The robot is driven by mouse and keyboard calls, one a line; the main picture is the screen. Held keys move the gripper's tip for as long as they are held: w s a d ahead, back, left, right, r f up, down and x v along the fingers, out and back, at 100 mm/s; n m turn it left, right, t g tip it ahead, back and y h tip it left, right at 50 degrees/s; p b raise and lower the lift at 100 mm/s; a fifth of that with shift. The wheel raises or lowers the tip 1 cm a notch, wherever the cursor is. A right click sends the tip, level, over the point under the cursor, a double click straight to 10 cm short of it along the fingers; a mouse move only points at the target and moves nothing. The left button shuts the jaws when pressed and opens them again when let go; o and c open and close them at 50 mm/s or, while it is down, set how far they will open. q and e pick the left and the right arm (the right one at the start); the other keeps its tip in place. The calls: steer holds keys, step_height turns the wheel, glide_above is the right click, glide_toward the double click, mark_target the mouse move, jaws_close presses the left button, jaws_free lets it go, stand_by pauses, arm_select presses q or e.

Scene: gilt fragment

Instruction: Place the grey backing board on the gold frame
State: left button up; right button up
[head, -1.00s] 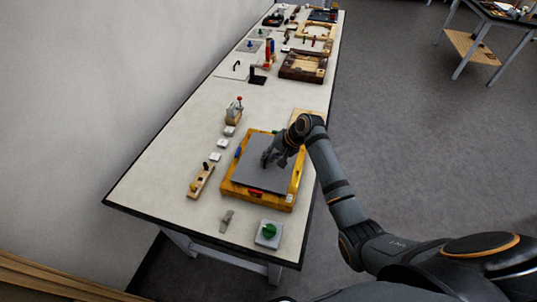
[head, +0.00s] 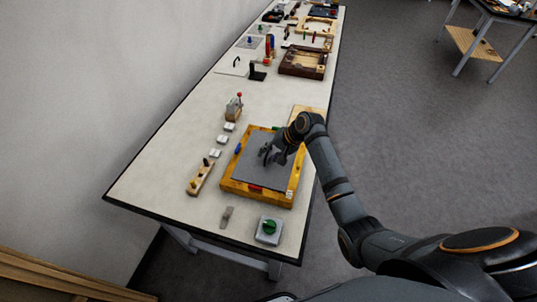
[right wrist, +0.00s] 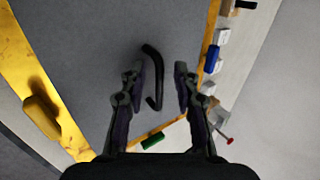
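The grey backing board (head: 254,177) lies flat within the gold frame (head: 236,187), whose yellow rim shows around it. In the right wrist view the board (right wrist: 95,45) fills the middle, with the frame's rim (right wrist: 15,55) along its sides. A black curved handle (right wrist: 158,75) stands on the board. My right gripper (head: 267,156) is over the board; the right wrist view shows it open (right wrist: 160,90), its fingers apart on either side of the handle. Whether the board is fully seated cannot be told. My left gripper is out of view.
A wooden block with pegs (head: 201,178), small white blocks (head: 222,139) and a box with a green knob (head: 269,230) stand nearby. Bare table lies to the left.

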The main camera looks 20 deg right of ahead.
steer(key=b+v, duration=0.1)
steer(key=v, duration=1.1)
steer(key=shift+r+b, duration=0.3)
steer(key=shift+r, duration=0.15)
